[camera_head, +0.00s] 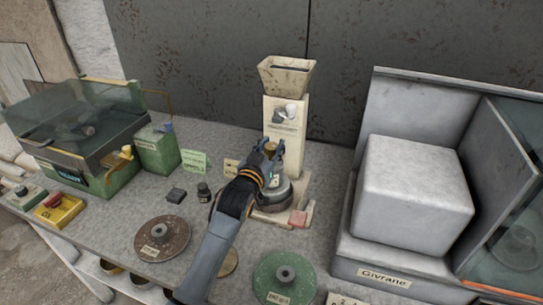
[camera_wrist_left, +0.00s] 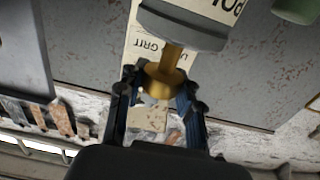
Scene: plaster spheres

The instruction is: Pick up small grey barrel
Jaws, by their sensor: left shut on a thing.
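The small grey barrel (camera_head: 275,196) stands at the foot of the cream hopper machine, partly hidden by my left arm. In the left wrist view the grey barrel (camera_wrist_left: 183,28) shows at the top, with a brass stem and a wider brass knob (camera_wrist_left: 163,82). My left gripper (camera_head: 272,152) is at the top of the barrel, its fingers on either side of the brass knob. In the left wrist view the gripper (camera_wrist_left: 162,90) is shut on this knob. Whether the barrel is clear of its base cannot be told. My right gripper is not in view.
The hopper machine (camera_head: 284,122) stands close behind the gripper. A large white block (camera_head: 412,192) sits in a cabinet at right. A green machine (camera_head: 85,165) stands at left.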

